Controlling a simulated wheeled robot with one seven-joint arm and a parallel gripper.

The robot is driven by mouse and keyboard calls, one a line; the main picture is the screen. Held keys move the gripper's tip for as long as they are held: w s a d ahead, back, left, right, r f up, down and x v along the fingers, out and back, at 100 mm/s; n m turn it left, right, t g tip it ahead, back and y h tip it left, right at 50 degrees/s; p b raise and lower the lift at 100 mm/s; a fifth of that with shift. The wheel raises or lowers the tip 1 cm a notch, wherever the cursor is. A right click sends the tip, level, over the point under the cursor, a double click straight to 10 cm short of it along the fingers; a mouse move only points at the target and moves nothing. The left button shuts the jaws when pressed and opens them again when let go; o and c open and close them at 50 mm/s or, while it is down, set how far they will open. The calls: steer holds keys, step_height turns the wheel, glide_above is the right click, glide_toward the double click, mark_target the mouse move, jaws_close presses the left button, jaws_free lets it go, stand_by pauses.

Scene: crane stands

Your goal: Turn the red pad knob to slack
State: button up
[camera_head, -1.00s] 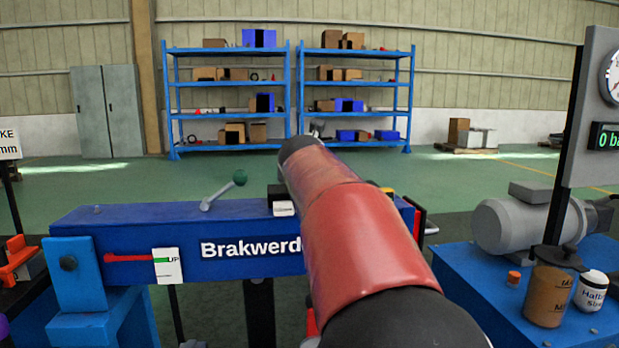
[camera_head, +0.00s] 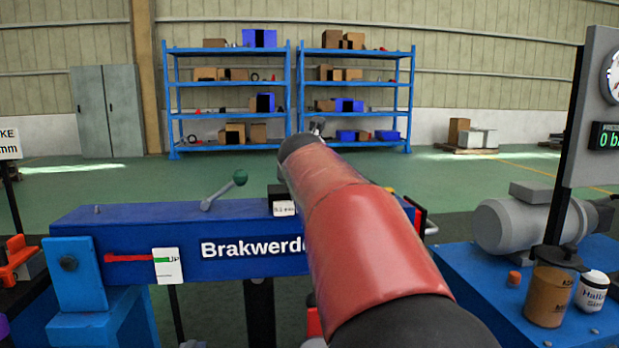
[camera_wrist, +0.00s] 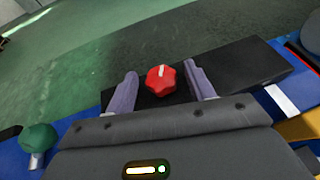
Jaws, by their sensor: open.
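The red pad knob (camera_wrist: 160,81) shows in the wrist view, a lobed red knob with a white mark on top, on a black block (camera_wrist: 240,72). My gripper (camera_wrist: 160,84) is open, with one grey finger on each side of the knob. Gaps show between the knob and both fingers, and I cannot tell how far the fingertips stand from it in depth. In the head view my red arm hides the knob and the gripper.
A green-balled lever (camera_head: 238,178) stands on the blue beam (camera_head: 130,213), also seen in the wrist view (camera_wrist: 38,138). At right, a blue bench (camera_head: 480,280) holds a grey motor (camera_head: 520,225), a brown jar (camera_head: 548,290) and a white jar (camera_head: 592,290).

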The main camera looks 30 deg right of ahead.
steer(key=v, duration=0.7)
steer(key=shift+w, duration=0.1)
